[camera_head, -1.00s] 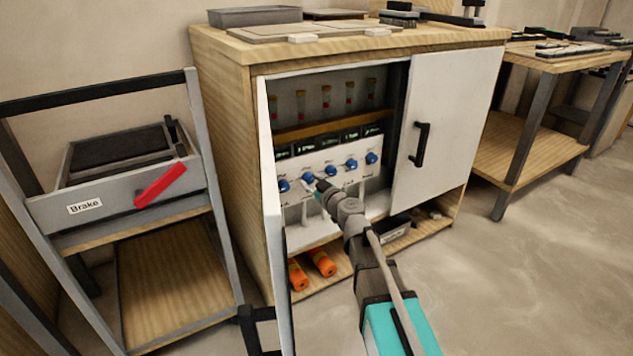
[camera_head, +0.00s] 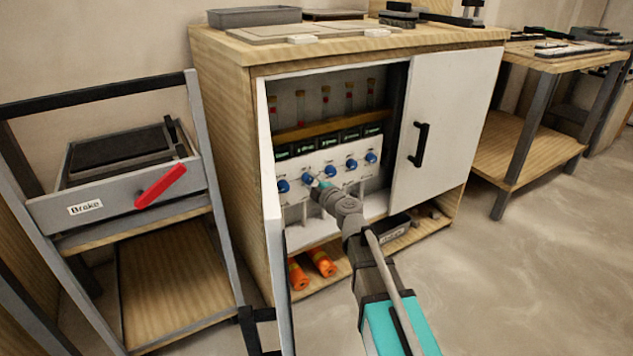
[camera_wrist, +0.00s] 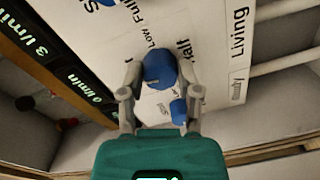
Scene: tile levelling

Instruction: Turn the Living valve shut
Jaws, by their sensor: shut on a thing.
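The wrist view shows my gripper (camera_wrist: 160,95) shut on a blue valve knob (camera_wrist: 160,68), one finger on each side. A smaller blue part (camera_wrist: 178,111) shows between the fingers below it. The printed label "Living" (camera_wrist: 238,30) is on the white panel to the right, with "Low", "Full" and "Half" printed near the knob. In the head view my gripper (camera_head: 318,184) reaches into the open cabinet at the row of blue knobs on the white valve panel (camera_head: 338,182). It hides part of the panel, and the knob's pointing is not clear.
Small displays (camera_wrist: 85,85) run beside the knobs; one reads "0 l/min", another "3 l/min". The open left door (camera_head: 270,190) stands close left of my arm. The right door (camera_head: 445,130) is closed. Orange cylinders (camera_head: 321,262) lie on the lower shelf.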

